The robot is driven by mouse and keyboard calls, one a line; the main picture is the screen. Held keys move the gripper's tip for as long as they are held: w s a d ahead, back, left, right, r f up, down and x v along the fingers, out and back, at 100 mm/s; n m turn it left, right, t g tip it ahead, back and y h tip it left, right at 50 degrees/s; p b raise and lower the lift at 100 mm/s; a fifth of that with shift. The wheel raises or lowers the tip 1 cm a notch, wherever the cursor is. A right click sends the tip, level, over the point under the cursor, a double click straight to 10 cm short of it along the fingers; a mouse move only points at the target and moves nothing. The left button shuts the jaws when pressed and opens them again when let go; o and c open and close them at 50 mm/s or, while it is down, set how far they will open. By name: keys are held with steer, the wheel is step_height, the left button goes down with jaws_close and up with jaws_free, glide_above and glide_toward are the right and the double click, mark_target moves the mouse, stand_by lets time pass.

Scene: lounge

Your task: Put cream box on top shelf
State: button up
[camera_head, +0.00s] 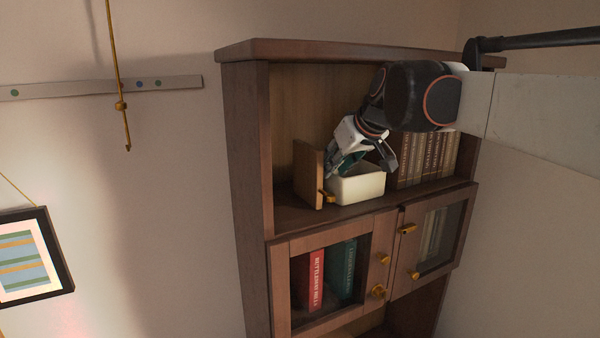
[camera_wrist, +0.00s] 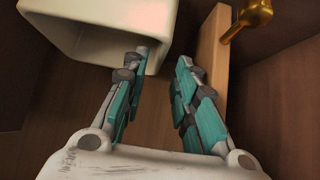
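The cream box (camera_head: 360,189) sits in the top open shelf (camera_head: 293,214) of the dark wood cabinet, between a wooden panel and a row of books. It looks upright, with its open side up. My gripper (camera_head: 362,171) is at the box's top, its fingers partly hiding the rim. In the wrist view the box (camera_wrist: 85,27) is at upper left, beside the fingertips. My gripper (camera_wrist: 163,62) there has its teal-padded fingers apart, with bare wood showing between them. The left fingertip overlaps the box's rim; I cannot tell if it touches.
An upright wooden panel (camera_head: 308,175) with a brass knob stands close left of the box; it is near my right finger in the wrist view (camera_wrist: 213,55). Brown books (camera_head: 428,158) stand right of the box. Glass-fronted doors (camera_head: 330,283) are below. The cabinet top (camera_head: 330,49) overhangs the shelf.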

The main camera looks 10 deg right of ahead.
steer(key=v, duration=0.7)
steer(key=shift+s+r+b, duration=0.2)
steer(key=shift+b, duration=0.25)
steer(key=shift+d, duration=0.1)
steer(key=s+a+f+m+g+h, duration=0.1)
steer(key=s+f+m, duration=0.1)
steer(key=s+f, duration=1.2)
steer(key=s+f+m+g+h, duration=0.1)
steer(key=s+f+m, duration=0.1)
steer(key=s+f, duration=1.2)
step_height(320, 180, down, 36)
steer(key=w+b, duration=0.2)
steer(key=b, duration=3.2)
steer(key=shift+w+t, duration=0.3)
steer(key=shift+w, duration=0.1)
steer(key=shift+r, duration=0.1)
